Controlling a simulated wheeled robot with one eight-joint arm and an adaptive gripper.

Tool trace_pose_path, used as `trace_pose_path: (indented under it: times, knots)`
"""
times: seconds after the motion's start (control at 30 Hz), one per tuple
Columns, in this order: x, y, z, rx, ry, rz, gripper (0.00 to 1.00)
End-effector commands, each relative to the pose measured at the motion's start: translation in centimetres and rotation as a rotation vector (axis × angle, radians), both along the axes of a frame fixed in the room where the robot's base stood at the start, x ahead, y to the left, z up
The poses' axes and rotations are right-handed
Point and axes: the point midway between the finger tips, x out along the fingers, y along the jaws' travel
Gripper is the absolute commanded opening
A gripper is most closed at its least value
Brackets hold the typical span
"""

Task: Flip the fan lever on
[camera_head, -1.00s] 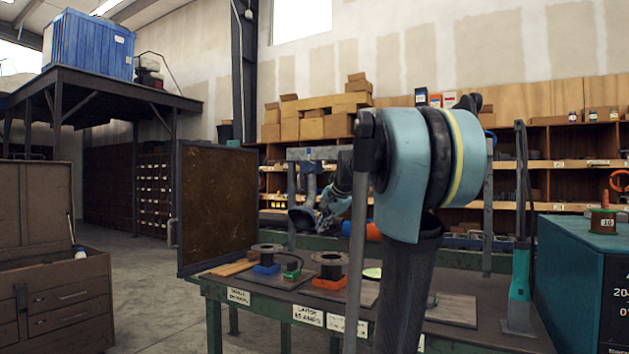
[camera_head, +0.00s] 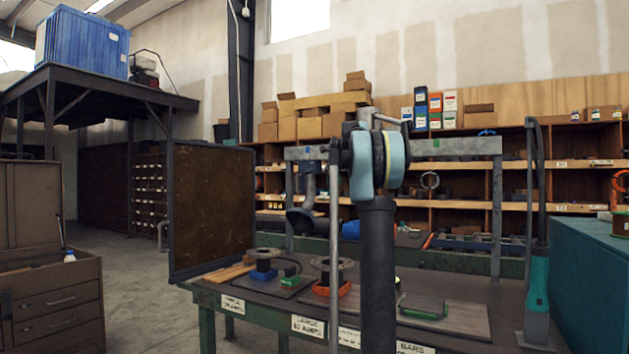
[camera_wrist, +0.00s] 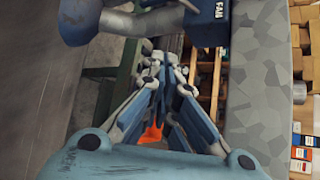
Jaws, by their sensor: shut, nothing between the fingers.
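The grey beam (camera_head: 455,147) shows there as a crossbar above the workbench.
A grey elbow pipe (camera_head: 303,212) hangs under the beam; its dark rounded end (camera_wrist: 88,20) is at the wrist view's upper left. The workbench (camera_head: 455,345) holds spools. A brown panel (camera_head: 210,210) stands at left, a teal box (camera_head: 590,285) at right. Shelves stand behind.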

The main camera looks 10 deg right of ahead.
Motion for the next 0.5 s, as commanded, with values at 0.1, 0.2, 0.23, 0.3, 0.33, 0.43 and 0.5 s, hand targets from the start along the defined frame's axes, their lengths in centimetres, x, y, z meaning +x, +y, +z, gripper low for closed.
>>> trace_pose_path:
  times: [0.1, 0.2, 0.23, 0.3, 0.33, 0.43, 0.5]
  knots:
    - [0.0, 0.2, 0.0, 0.0, 0.0, 0.002, 0.0]
    - [0.0, 0.4, 0.0, 0.0, 0.0, 0.004, 0.0]
    - [0.0, 0.4, 0.0, 0.0, 0.0, 0.004, 0.0]
    - [0.1, 0.5, -0.1, -0.001, 0.0, 0.005, 0.0]
    - [0.2, 0.5, -0.1, -0.001, 0.0, 0.005, 0.0]
    - [0.9, 0.7, -0.5, -0.001, 0.0, 0.006, 0.0]
    - [1.6, 0.9, -0.8, -0.001, 0.0, 0.007, 0.0]
